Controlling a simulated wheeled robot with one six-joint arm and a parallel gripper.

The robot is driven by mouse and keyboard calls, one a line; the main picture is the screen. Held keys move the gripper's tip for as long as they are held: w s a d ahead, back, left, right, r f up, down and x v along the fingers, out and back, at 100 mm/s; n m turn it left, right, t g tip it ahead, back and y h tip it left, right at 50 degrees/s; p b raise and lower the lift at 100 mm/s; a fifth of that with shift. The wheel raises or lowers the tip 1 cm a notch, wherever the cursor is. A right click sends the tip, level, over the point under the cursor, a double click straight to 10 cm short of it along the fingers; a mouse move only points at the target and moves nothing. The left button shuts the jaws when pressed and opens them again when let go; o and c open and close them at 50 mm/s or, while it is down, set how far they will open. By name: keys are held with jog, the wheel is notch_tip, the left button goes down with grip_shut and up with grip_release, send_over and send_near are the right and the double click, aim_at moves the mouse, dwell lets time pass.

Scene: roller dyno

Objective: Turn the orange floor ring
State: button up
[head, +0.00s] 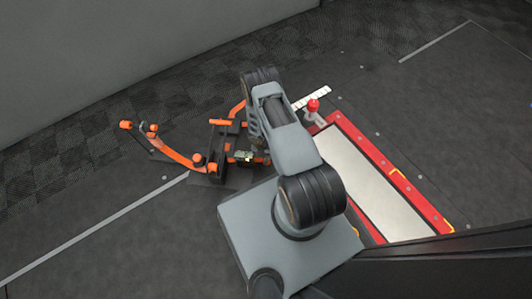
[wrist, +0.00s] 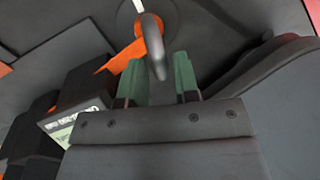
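In the wrist view, a curved grey, ring-like piece (wrist: 156,62) with orange around its upper part (wrist: 157,22) stands between my fingers. It looks like the floor ring, but I cannot tell its full shape. My gripper (wrist: 159,66) has two green fingertips, apart, one on each side of the grey piece. A gap shows on both sides, though contact is hard to judge. An orange strap (wrist: 128,54) runs down to the left behind the left finger. In the head view my arm hides the gripper and the ring.
In the head view an orange strap (head: 172,152) and black-and-orange brackets (head: 222,143) lie left of my arm. A red post (head: 313,106) stands by the red-framed roller bed (head: 377,160) on the right. A dark block with a label (wrist: 72,120) is close left of my gripper.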

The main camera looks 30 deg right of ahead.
grip_shut()
jog(key=shift+m, duration=0.3)
jog(key=m, duration=0.3)
jog(key=shift+d+y+b, duration=0.1)
jog(key=shift+y+b, duration=0.2)
jog(key=m, duration=0.4)
jog(key=shift+d+m+g+y+b, duration=0.1)
jog(key=shift+m+g+y+b, duration=0.2)
jog(key=shift+y+b, duration=0.1)
jog(key=m, duration=0.4)
jog(key=shift+y+b, duration=0.3)
jog(key=shift+y, duration=0.1)
jog(key=shift+s+d+m+y, duration=0.15)
jog(key=shift+m+y, duration=0.25)
jog(key=shift+m, duration=1.6)
